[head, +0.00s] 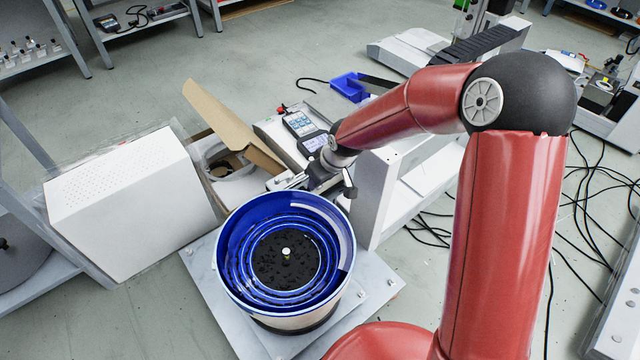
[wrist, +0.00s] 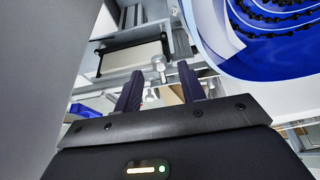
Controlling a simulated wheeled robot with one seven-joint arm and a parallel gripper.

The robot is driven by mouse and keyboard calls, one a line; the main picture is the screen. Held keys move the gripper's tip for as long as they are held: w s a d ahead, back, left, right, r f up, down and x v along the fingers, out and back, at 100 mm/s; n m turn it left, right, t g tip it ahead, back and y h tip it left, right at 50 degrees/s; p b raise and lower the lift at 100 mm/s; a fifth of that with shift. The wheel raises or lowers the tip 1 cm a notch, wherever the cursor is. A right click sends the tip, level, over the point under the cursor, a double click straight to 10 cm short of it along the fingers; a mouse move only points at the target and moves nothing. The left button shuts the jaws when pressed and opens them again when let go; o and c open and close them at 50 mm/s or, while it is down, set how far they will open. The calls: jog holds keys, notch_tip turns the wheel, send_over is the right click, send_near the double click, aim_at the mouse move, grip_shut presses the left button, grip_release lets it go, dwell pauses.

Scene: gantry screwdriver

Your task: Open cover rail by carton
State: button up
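The open brown carton (head: 235,128) stands behind the blue bowl, with white and dark contents showing. My gripper (wrist: 160,74) is open in the wrist view, its two dark fingers apart. A small silver knob (wrist: 158,64) shows in line with the gap between the fingertips; I cannot tell how far beyond them it is. Pale metal bars (wrist: 125,86) lie beyond the fingers. In the head view my wrist is low, just right of the carton and behind the bowl, and the fingertips are hard to make out. I cannot tell for sure which bar is the cover rail.
A blue bowl feeder (head: 232,290) with black parts stands close in front of my wrist; it also fills the upper right of the wrist view (wrist: 222,40). A white perforated box (head: 130,200) is left of the carton. A handheld meter (head: 300,124) lies behind. Cables cover the right floor.

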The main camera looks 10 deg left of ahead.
jog(key=shift+x, duration=1.25)
grip_shut()
jog(key=shift+r, duration=0.1)
